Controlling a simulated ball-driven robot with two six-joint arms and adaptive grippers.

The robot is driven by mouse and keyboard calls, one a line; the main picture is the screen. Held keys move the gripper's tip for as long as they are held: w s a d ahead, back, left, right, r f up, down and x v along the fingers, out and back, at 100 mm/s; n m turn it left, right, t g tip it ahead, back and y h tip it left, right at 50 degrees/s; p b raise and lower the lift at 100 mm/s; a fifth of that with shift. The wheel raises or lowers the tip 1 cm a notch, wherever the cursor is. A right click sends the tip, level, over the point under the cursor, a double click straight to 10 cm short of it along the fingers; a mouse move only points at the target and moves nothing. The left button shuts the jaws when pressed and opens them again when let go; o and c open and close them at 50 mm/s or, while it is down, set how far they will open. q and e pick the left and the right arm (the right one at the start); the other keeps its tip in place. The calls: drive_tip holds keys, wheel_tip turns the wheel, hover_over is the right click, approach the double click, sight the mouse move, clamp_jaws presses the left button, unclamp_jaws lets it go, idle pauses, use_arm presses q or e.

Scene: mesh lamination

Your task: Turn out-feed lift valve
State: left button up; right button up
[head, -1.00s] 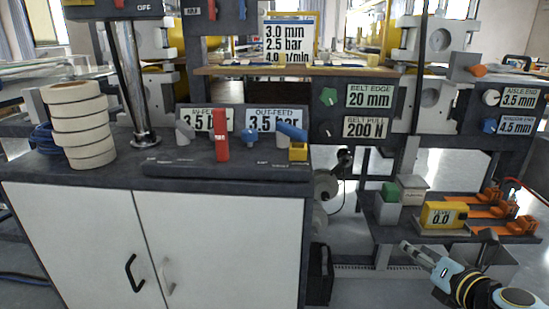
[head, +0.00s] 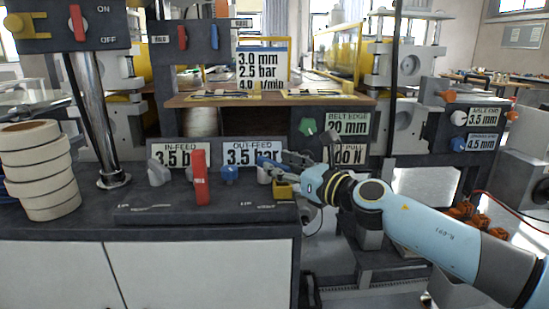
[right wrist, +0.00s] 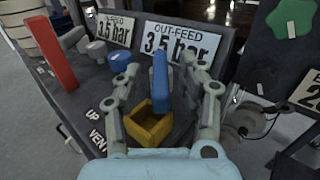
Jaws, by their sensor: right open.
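The out-feed lift valve shows as a blue lever (right wrist: 160,82) in the right wrist view, below the OUT-FEED 3.5 bar display (right wrist: 178,42). My right gripper (right wrist: 164,76) is open, one finger on each side of the lever; I cannot tell whether either finger touches it. A yellow open-topped block (right wrist: 149,127) sits between the fingers, nearer the palm. In the head view my right gripper (head: 286,162) reaches in from the right and partly hides the blue lever (head: 268,163) and the yellow block (head: 283,190). My left gripper is out of view.
A red lever (head: 201,180) stands upright left of the valve, with a blue knob (head: 229,175) between them. A green knob (head: 307,127) is on the panel to the right. A stack of tape rolls (head: 38,172) stands at the left of the cabinet top.

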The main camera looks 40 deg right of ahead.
drive_tip(key=shift+w+a, duration=0.15)
drive_tip(key=shift+w, duration=0.95)
clamp_jaws()
